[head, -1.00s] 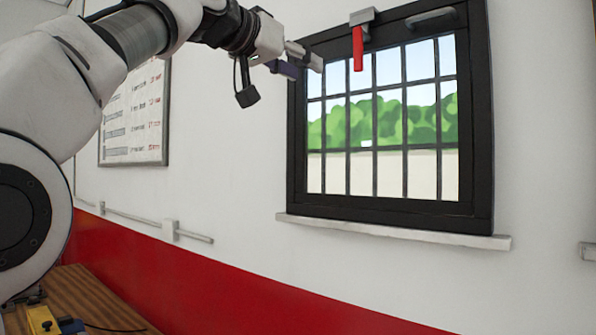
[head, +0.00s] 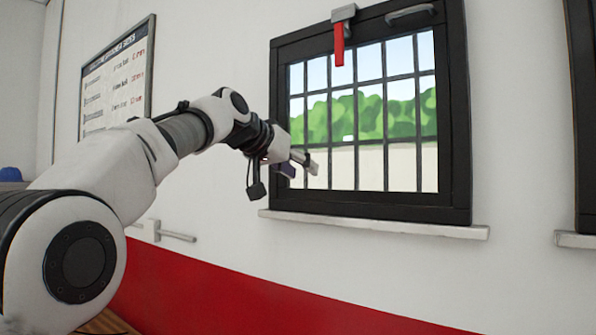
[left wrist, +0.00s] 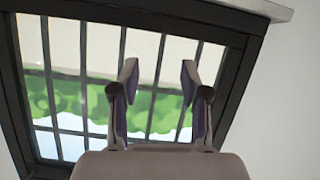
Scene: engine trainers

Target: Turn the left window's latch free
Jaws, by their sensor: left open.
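The left window (head: 455,120) has a black frame and dark bars over a painted view of trees, in the head view. Its latch is a grey bracket with a red handle (head: 339,46) hanging straight down at the top edge of the frame. My left gripper (head: 312,165) is open and empty in front of the lower left of the window, well below the latch. In the left wrist view the two fingers (left wrist: 158,78) stand apart with the barred window (left wrist: 240,88) behind them, upside down. The latch does not show there. My right gripper is in neither view.
A grey handle (head: 410,14) sits on the window's top bar, right of the latch. A pale sill (head: 375,225) sticks out below. Part of another dark frame (head: 585,120) shows at the right edge. A wall board (head: 117,78) hangs at left.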

